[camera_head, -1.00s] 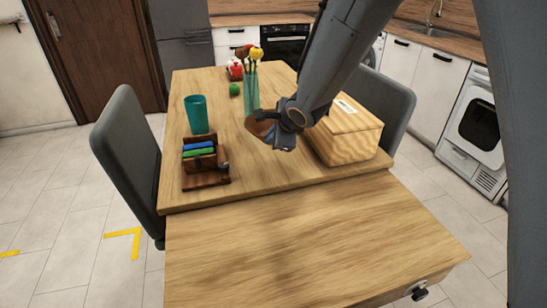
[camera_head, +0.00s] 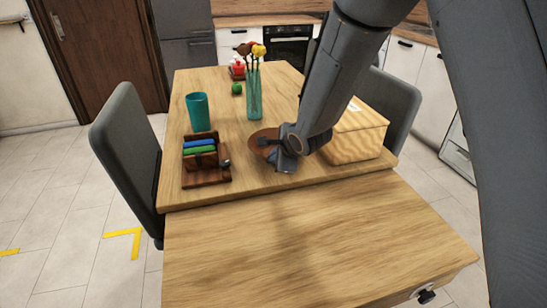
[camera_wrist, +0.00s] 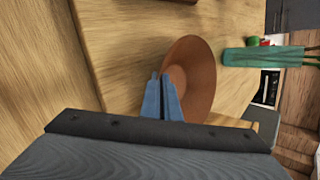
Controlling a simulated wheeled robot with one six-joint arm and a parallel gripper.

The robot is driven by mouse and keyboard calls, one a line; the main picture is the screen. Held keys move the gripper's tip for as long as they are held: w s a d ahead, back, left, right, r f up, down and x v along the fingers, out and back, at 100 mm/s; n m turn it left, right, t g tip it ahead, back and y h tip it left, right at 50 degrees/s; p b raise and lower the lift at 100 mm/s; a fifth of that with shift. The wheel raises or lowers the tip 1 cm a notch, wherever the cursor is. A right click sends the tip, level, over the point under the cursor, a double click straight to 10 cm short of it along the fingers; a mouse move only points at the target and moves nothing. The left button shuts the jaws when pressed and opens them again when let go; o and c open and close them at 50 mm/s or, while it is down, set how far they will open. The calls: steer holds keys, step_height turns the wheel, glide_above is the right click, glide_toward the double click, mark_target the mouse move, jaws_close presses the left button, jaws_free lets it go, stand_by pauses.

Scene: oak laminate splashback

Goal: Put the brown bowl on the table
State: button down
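The brown bowl (camera_head: 257,139) is over the wooden table (camera_head: 235,178), between the vase and the wooden box in the head view, partly hidden by my gripper. In the wrist view the bowl (camera_wrist: 199,78) shows its inside, and its rim is at my fingertips. My gripper (camera_head: 268,147) is shut on the bowl's near rim. In the wrist view its blue fingers (camera_wrist: 160,82) are close together at the rim. I cannot tell whether the bowl's underside touches the table.
A teal vase with flowers (camera_head: 254,97) stands behind the bowl. A wooden box (camera_head: 357,137) is close on the right. A teal cup (camera_head: 197,112) and a wooden caddy (camera_head: 205,162) stand on the left. The table's front area is clear.

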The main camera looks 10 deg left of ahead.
steer(key=c, duration=2)
jaws_free()
steer(key=shift+r, duration=0.2)
steer(key=p+v, duration=0.2)
steer(key=v, duration=1)
steer(key=s+d+f+n+g+h, duration=0.1)
steer(key=s+d+n+h, duration=0.2)
steer(key=d, duration=0.6)
steer(key=s+d+f+n+g+h, duration=0.1)
steer(key=s+d+n+h, duration=0.2)
steer(key=d, duration=0.6)
steer(key=s+d+n+g, duration=0.1)
steer(key=s+d+n, duration=0.2)
steer(key=s, duration=0.2)
steer(key=s+d+n+g, duration=0.2)
steer(key=s+n, duration=0.1)
steer(key=s, duration=0.2)
steer(key=s+d+n+g, duration=0.2)
steer(key=s+d+n, duration=0.1)
steer(key=s, duration=0.2)
steer(key=shift+s+d+n+y, duration=0.3)
steer(key=shift+d+n+y, duration=0.05)
steer(key=shift+n+y, duration=0.05)
